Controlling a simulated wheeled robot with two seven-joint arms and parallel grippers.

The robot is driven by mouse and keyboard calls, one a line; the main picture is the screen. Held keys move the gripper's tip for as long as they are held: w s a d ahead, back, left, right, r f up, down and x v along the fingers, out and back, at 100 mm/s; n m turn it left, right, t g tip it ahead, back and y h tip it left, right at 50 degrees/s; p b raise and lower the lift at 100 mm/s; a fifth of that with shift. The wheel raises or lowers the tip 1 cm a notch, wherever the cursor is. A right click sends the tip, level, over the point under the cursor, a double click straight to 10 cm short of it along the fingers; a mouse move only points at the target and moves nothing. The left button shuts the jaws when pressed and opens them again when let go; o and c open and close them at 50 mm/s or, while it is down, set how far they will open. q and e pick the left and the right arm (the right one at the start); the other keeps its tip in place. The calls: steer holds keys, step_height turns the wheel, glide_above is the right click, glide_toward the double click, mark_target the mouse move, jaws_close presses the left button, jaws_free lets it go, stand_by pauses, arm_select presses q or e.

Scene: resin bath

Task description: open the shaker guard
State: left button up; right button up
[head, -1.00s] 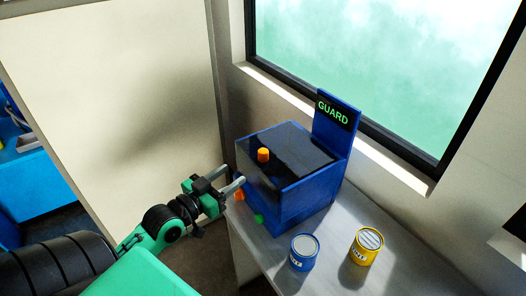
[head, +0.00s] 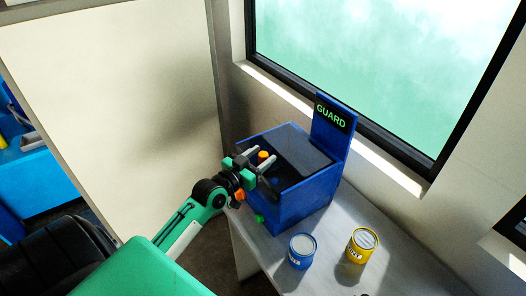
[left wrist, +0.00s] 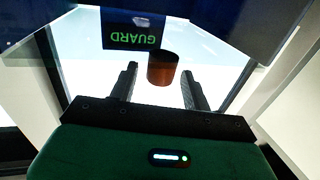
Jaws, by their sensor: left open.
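The shaker is a blue box (head: 305,205) on the bench, with a raised back panel marked GUARD (head: 331,117). Its guard is a dark see-through lid (head: 292,140) that looks closed over the top. An orange knob (head: 263,154) stands on the lid. My left gripper (head: 274,178) is open and empty over the lid's front part, close to the knob. In the left wrist view the knob (left wrist: 163,68) appears between the fingertips (left wrist: 160,72), nearer the right finger. I cannot tell whether it is touched. My right gripper is not in view.
A blue tin (head: 302,252) and a yellow tin (head: 362,245) stand on the grey bench (head: 335,280) in front of the box. A green button (head: 259,218) and an orange part (head: 240,195) are on the box's near side. A window is behind.

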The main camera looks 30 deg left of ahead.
arm_select(q)
steer(key=shift+w+d, duration=0.1)
steer(key=shift+w, duration=0.5)
